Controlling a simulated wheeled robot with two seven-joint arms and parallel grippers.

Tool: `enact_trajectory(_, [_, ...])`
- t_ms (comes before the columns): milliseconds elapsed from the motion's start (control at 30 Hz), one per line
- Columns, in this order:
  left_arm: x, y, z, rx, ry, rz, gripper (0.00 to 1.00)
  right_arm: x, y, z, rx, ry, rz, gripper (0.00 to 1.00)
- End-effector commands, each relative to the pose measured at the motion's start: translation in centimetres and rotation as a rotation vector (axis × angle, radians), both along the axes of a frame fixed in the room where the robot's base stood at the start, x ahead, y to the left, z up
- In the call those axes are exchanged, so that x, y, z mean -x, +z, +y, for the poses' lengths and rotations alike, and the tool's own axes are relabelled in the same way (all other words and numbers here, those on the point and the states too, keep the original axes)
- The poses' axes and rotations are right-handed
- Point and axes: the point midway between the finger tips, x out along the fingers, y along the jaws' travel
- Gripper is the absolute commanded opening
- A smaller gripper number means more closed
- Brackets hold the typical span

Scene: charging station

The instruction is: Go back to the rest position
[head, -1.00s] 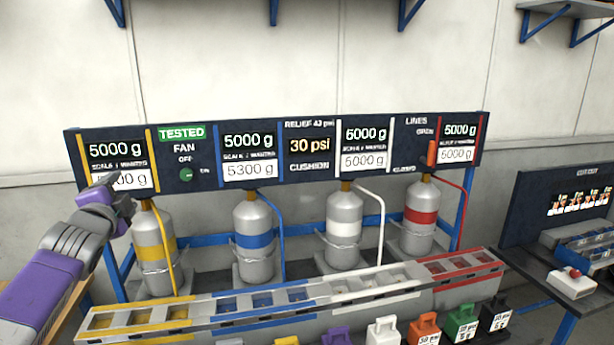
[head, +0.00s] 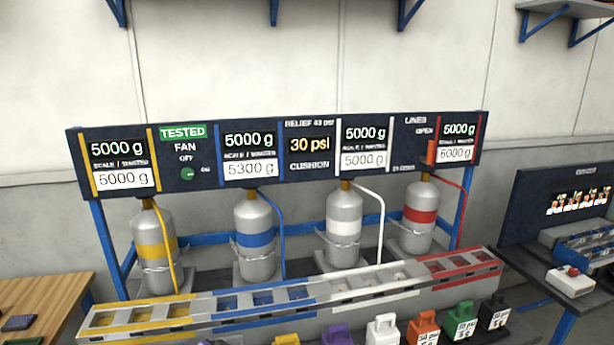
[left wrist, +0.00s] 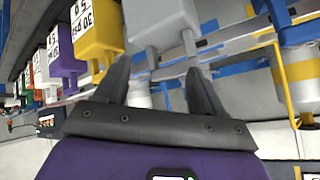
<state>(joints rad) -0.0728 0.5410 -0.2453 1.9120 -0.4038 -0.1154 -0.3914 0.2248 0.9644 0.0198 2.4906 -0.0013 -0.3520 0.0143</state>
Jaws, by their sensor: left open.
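My left gripper (left wrist: 158,85) shows only in the left wrist view, with its two dark fingers apart and nothing between them. A grey block (left wrist: 165,22) and a yellow block (left wrist: 97,30) show just beyond the fingers; I cannot tell the exact gap to them. The left arm is out of the head view. My right gripper is not in view. The panel (head: 300,128) stands behind the yellow-banded (head: 153,248), blue-banded (head: 255,238), white-banded (head: 344,227) and red-banded (head: 420,213) cylinders.
A tray rail (head: 200,309) with yellow, blue, white and red sections runs in front of the cylinders. Several coloured blocks, including an orange one (head: 423,328), line the front. A wooden table (head: 50,292) is at the left and a dark bench (head: 535,268) at the right.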

Motion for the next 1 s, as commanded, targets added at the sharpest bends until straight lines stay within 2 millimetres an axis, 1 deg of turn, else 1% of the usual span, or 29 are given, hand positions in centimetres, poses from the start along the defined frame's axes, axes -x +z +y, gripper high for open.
enact_trajectory(33, [1.8, -3.3, -0.9, 0.052, 0.026, 0.069, 0.69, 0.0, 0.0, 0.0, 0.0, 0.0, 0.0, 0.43])
enact_trajectory(67, [2.9, -4.9, -1.5, 0.084, 0.044, 0.107, 0.69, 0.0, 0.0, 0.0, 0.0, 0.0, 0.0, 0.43])
enact_trajectory(100, [4.4, -7.1, -2.2, 0.127, 0.072, 0.159, 0.69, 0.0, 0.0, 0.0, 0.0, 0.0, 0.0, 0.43])
enact_trajectory(167, [7.1, -10.3, -3.4, 0.191, 0.12, 0.24, 0.69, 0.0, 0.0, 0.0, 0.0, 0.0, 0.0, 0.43])
enact_trajectory(200, [9.1, -12.3, -4.2, 0.234, 0.156, 0.299, 0.69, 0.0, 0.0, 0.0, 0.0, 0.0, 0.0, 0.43])
enact_trajectory(267, [12.4, -15.2, -5.5, 0.297, 0.216, 0.391, 0.69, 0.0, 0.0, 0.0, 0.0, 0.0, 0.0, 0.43])
enact_trajectory(300, [14.8, -16.9, -6.3, 0.338, 0.26, 0.454, 0.69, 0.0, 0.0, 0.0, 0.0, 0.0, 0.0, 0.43])
enact_trajectory(367, [18.6, -19.2, -7.7, 0.396, 0.332, 0.552, 0.69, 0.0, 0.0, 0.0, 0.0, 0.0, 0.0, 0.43])
enact_trajectory(400, [21.2, -20.4, -8.5, 0.43, 0.382, 0.618, 0.69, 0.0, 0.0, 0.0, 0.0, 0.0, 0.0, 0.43])
enact_trajectory(467, [25.3, -21.9, -9.9, 0.478, 0.462, 0.716, 0.69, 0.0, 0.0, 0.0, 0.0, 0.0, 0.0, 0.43])
enact_trajectory(500, [28.0, -22.6, -10.7, 0.507, 0.516, 0.782, 0.69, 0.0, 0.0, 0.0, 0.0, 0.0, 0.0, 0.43])
enact_trajectory(567, [32.2, -23.2, -12.0, 0.542, 0.6, 0.885, 0.69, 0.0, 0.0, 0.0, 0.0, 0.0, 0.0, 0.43])
enact_trajectory(600, [33.5, -24.1, -12.5, 0.555, 0.636, 0.915, 0.69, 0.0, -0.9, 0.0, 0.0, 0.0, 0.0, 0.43])
enact_trajectory(633, [32.7, -25.6, -12.3, 0.553, 0.627, 0.896, 0.69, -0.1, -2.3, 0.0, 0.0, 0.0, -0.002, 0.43])
enact_trajectory(700, [32.5, -27.8, -12.2, 0.551, 0.624, 0.892, 0.69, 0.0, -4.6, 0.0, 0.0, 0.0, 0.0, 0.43])
enact_trajectory(800, [32.5, -30.2, -12.1, 0.55, 0.621, 0.89, 0.69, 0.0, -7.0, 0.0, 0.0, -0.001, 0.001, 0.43])
enact_trajectory(900, [32.4, -31.9, -12.1, 0.549, 0.62, 0.89, 0.69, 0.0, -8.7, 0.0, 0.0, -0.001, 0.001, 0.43])
enact_trajectory(1000, [32.4, -32.9, -12.1, 0.549, 0.619, 0.889, 0.69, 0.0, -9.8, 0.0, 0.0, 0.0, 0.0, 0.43])
